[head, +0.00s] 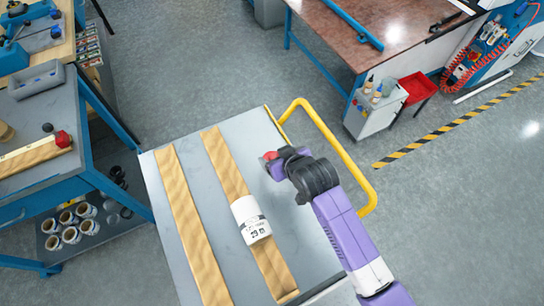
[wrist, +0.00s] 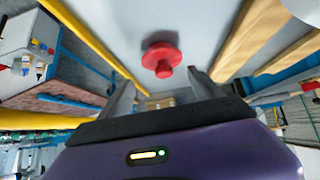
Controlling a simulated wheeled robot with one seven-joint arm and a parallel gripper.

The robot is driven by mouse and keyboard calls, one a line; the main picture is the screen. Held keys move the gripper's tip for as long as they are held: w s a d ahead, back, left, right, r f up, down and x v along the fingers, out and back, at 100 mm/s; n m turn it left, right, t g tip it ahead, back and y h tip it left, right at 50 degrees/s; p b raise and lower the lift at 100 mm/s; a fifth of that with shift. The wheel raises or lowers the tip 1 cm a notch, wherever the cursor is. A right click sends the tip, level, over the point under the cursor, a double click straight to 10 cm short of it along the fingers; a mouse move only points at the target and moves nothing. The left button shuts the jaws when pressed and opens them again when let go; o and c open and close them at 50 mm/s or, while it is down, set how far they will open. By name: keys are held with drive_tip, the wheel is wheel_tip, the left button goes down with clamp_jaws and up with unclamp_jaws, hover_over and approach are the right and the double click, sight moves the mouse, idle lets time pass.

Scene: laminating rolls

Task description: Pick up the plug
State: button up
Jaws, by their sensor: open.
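A red plug (wrist: 162,57) with a round flange and a narrower knob shows in the wrist view on the grey cart top (wrist: 205,18). In the head view the plug (head: 269,156) is a small red spot just beyond my gripper (head: 273,166), partly hidden by it. In the wrist view my gripper (wrist: 161,84) is open, with one finger on each side below the plug. Nothing is held between the fingers. I cannot tell whether a finger touches the plug.
The cart has two wooden strips (head: 178,208), a white labelled roll (head: 251,220) and a yellow handle (head: 345,158). Clear floor lies behind the cart.

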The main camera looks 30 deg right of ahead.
sight(273, 156)
drive_tip(key=w+g, duration=0.1)
drive_tip(key=w, duration=0.1)
drive_tip(key=w+r+g, duration=0.1)
drive_tip(key=w, duration=0.1)
drive_tip(key=shift+a+p, duration=0.1)
drive_tip(key=shift+p, duration=0.2)
drive_tip(key=shift+a+g, duration=0.1)
drive_tip(key=shift+g, duration=1)
drive_tip(key=shift+s+r+g+p, duration=0.25)
drive_tip(key=shift+r+g+p, duration=0.1)
drive_tip(key=shift+g, duration=0.35)
drive_tip(key=g, duration=0.1)
drive_tip(key=s+r+g, duration=0.1)
drive_tip(key=r, duration=0.1)
drive_tip(key=shift+s+a+r+g, duration=0.15)
drive_tip(key=shift+a+r+g, duration=0.1)
drive_tip(key=shift+g, duration=0.15)
drive_tip(key=shift+s, duration=0.15)
drive_tip(key=shift+s+d+f+p, duration=0.1)
drive_tip(key=shift+f+p, duration=0.3)
drive_tip(key=shift+f, duration=1.5)
drive_tip(key=shift+s+f+p, duration=0.1)
drive_tip(key=shift+f+p, duration=0.3)
drive_tip(key=shift+f, duration=1.45)
drive_tip(key=c, duration=1.2)
